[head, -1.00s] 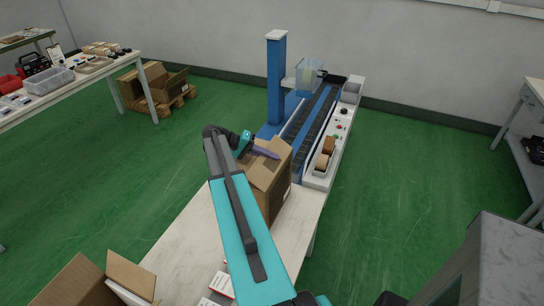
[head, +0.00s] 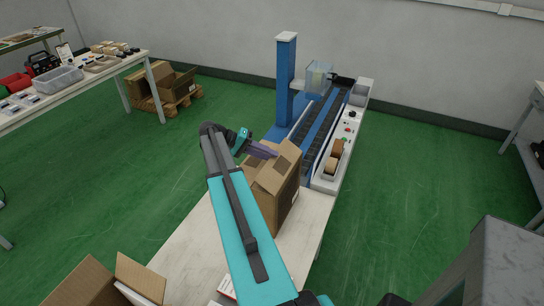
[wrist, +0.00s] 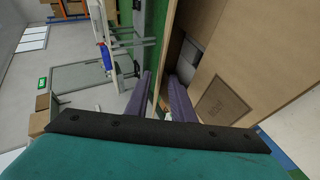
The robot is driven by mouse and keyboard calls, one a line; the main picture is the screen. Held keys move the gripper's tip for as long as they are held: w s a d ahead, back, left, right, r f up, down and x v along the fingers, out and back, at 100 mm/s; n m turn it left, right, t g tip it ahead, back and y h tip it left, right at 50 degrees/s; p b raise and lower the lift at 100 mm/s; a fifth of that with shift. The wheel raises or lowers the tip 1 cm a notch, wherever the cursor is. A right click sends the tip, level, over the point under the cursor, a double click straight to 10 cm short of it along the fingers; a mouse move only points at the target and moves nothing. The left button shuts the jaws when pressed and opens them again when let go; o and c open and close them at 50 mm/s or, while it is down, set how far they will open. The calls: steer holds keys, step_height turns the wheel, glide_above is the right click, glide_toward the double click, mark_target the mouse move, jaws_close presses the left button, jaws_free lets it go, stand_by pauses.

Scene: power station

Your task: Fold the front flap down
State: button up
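An open brown cardboard box (head: 278,190) stands on the white table, at the near end of the conveyor machine. Its flaps are partly raised. My gripper (head: 268,151) is at the box's top, over its far left side, with its purple fingers pointing right. In the wrist view the fingers (wrist: 164,97) stand apart, one on each side of the thin edge of a raised flap (wrist: 167,62). I cannot tell whether either finger touches the flap. The box's inside shows partly to the right of it, with grey and white items. My arm hides part of the box's left side.
The blue and grey conveyor machine (head: 322,125) with its blue column (head: 286,80) stands just beyond the box. Another open box (head: 140,278) is at the near left of the white table (head: 185,250). Green floor lies free on both sides.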

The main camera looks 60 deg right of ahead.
steer(key=shift+v, duration=1.05)
